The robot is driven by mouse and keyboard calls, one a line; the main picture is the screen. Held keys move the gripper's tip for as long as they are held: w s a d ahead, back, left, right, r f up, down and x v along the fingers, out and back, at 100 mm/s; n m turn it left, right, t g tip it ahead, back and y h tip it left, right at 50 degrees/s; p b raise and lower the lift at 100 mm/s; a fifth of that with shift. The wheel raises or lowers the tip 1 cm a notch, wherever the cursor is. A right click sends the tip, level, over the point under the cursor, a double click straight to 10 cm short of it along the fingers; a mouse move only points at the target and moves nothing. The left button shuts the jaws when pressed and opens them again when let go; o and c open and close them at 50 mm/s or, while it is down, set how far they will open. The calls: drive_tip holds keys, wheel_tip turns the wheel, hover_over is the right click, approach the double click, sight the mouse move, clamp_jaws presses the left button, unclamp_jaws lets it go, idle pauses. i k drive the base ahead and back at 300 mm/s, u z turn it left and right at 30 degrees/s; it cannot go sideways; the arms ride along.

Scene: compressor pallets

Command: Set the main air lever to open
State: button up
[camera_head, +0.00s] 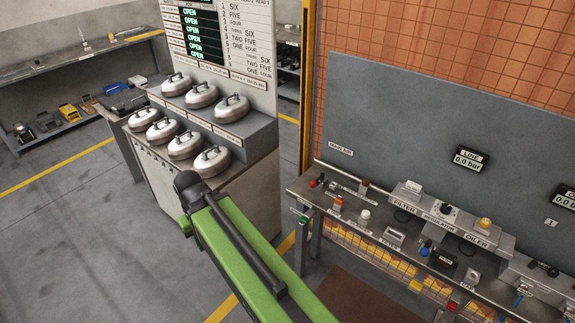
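The "MAIN AIR" label (340,149) is on the grey back panel at the left end of the workbench. Below it, a small red-tipped part (314,183) with a dark piece beside it stands at the bench's left end. It may be the main air lever, but it is too small to tell its position. My green arm (250,255) reaches from the bottom edge up and left to a dark rounded end, left of the bench and well apart from it. No gripper fingers can be made out.
The workbench (294,189) carries a filter, regulator and oiler unit (440,218). A "LINE" gauge (470,158) reads 0.0 bar. A stepped cabinet (262,190) with several metal domed pots stands behind my arm. Open floor (90,235) lies at left.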

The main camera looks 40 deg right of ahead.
sight(313, 184)
drive_tip(key=u, duration=0.4)
drive_tip(key=i, duration=1)
drive_tip(key=z, duration=0.05)
